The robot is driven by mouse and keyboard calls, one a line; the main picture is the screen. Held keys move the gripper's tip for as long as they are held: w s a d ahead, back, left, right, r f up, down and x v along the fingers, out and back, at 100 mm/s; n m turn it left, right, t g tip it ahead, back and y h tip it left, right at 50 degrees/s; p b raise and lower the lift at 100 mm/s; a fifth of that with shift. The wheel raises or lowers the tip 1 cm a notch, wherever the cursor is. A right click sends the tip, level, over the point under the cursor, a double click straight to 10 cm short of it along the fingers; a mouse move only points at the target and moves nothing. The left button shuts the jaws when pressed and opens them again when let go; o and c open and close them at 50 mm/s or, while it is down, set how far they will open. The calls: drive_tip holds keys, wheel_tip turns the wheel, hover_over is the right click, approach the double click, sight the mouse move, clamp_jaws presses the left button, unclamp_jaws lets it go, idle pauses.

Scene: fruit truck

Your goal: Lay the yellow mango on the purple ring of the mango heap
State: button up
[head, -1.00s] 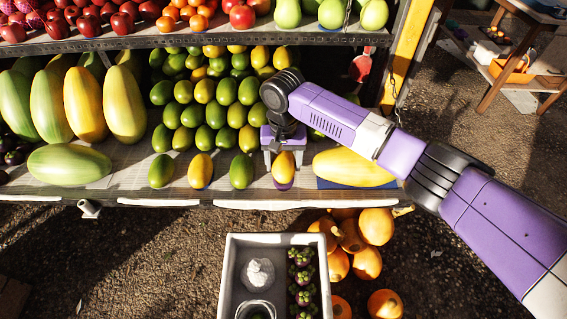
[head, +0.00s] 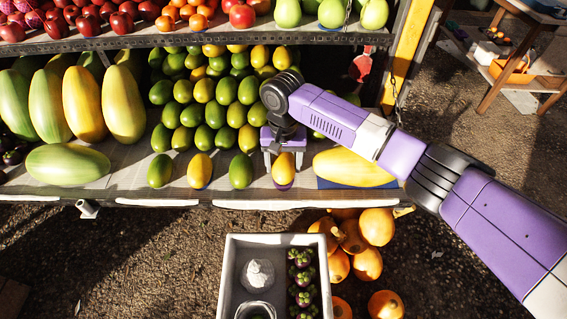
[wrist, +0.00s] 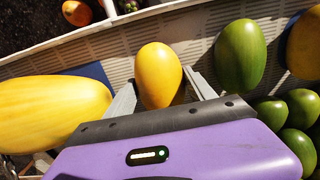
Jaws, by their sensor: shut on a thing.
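The yellow mango (head: 284,164) stands at the front edge of the shelf, in front of the heap of green and yellow mangoes (head: 217,113). The purple ring (head: 283,187) shows as a thin purple patch right under the mango's lower end; most of it is hidden. My gripper (wrist: 160,84) is shut on the mango, with one pale finger on each side of it. In the wrist view the purple ring is not seen. I cannot tell whether the mango rests fully on the ring.
A green mango (head: 241,171) and another yellow mango (head: 200,169) stand to the left in the front row. A big yellow fruit (head: 352,168) lies on a blue mat close to the right. A grey crate (head: 228,279) stands below the shelf edge.

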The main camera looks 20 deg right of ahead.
drive_tip(key=shift+f, duration=0.85)
idle(1.2)
drive_tip(key=o, duration=1.1)
drive_tip(key=shift+r+p, duration=3)
drive_tip(key=shift+p, duration=0.5)
